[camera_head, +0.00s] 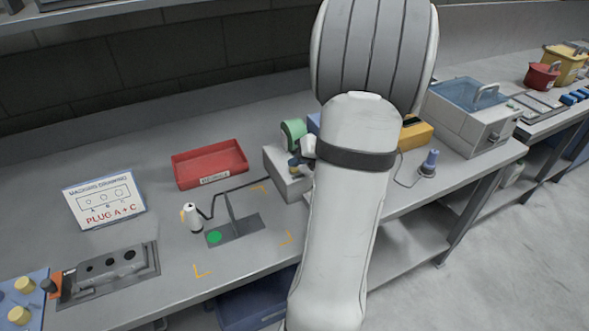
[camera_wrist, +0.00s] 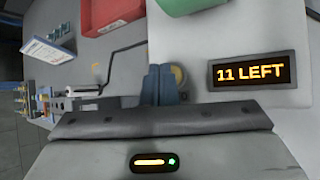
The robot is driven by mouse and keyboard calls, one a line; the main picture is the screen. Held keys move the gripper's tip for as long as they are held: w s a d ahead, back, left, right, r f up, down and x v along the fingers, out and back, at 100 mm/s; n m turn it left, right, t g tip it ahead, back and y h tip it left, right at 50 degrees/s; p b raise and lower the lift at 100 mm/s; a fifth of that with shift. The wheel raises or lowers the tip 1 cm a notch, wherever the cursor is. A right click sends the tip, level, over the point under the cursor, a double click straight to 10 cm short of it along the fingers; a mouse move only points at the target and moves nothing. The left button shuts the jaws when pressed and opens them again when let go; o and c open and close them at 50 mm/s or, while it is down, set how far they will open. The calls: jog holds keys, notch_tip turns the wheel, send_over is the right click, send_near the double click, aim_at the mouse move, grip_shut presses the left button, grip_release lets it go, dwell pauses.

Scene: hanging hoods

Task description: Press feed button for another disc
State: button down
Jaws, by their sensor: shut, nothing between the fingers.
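The grey dispenser box (camera_head: 287,182) stands on the bench with a green part (camera_head: 292,128) on top. In the wrist view its pale face (camera_wrist: 215,65) carries a display (camera_wrist: 252,72) reading "11 LEFT". A round, yellowish button-like spot (camera_wrist: 180,74) shows right beside my fingertips and is partly hidden by them. My gripper (camera_wrist: 164,72) is shut and empty, its blue-grey fingers pointing at that face. I cannot tell whether they touch the button. In the head view my gripper (camera_head: 295,163) is small at the box, partly covered by my arm. A green disc (camera_head: 214,237) lies on the dark plate (camera_head: 245,228).
A red tray (camera_head: 210,165), a white nozzle-like bottle (camera_head: 190,217) and a "PLUG A + C" sign (camera_head: 104,200) stand left of the box. A grey block with holes (camera_head: 110,265) lies at front left. A blue-lidded machine (camera_head: 470,112) stands at right.

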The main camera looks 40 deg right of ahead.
aim_at(298, 171)
jog(key=shift+f, duration=0.5)
dwell(0.6)
jog(key=shift+r, duration=0.1)
jog(key=shift+r+p, duration=0.75)
jog(key=shift+r, duration=0.1)
notch_tip(298, 171, up, 5)
jog(key=p, duration=0.5)
